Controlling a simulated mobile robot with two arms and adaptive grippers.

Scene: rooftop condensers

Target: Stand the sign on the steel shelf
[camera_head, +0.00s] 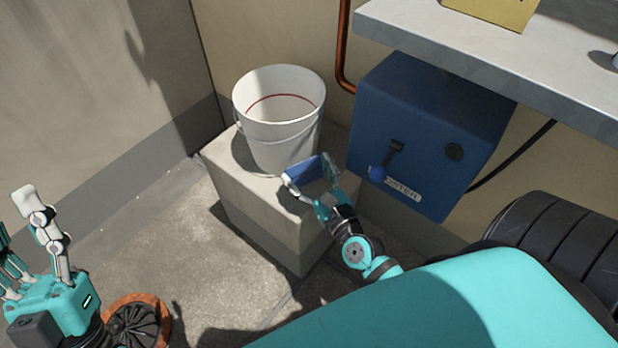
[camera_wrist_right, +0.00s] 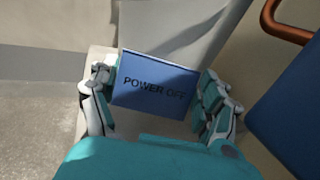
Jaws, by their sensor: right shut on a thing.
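The sign is a small blue plate reading "POWER OFF" in the right wrist view (camera_wrist_right: 155,82); in the head view it shows as a blue piece (camera_head: 306,172). My right gripper (camera_head: 310,182) is shut on the sign, with a finger at each side edge. It holds the sign in front of the white bucket, over the concrete block. The steel shelf (camera_head: 480,62) is at the upper right, above the blue box, and only part of it shows. My left gripper (camera_head: 40,235) is at the lower left with its fingers apart, holding nothing visible.
A white bucket (camera_head: 278,135) stands on the concrete block (camera_head: 265,215). A blue box (camera_head: 425,135) with a lever and knob is below the shelf. A yellow item (camera_head: 495,10) stands on the shelf. A black tyre-like object (camera_head: 550,235) is at right. An orange-rimmed drain (camera_head: 140,322) is on the floor.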

